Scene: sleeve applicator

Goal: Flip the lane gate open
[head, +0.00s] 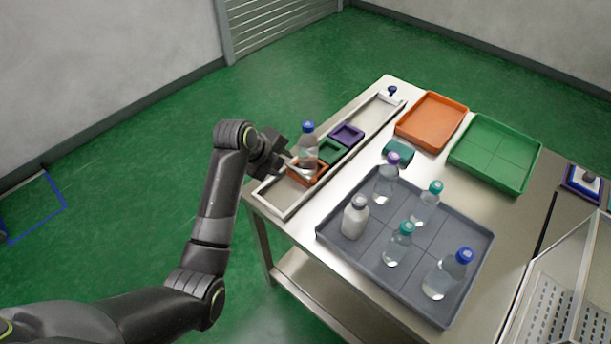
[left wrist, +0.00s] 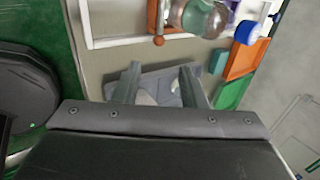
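The white-framed lane (head: 273,202) runs along the table's left edge. A clear bottle with a blue cap (head: 307,150) stands at the orange square frame (head: 318,178) in it. In the left wrist view a small orange-brown knob (left wrist: 158,40) sits beside an orange strip (left wrist: 152,16) at the lane's rail; I cannot tell for sure if this is the gate. My left gripper (head: 287,158) is beside the bottle, near the lane's left side. Its two fingers (left wrist: 160,82) are apart with nothing between them. My right gripper is out of view.
Green (head: 328,151) and purple (head: 347,134) square frames follow along the lane. A grey tray (head: 335,239) holds several bottles. Orange (head: 431,121) and green (head: 495,153) trays lie behind.

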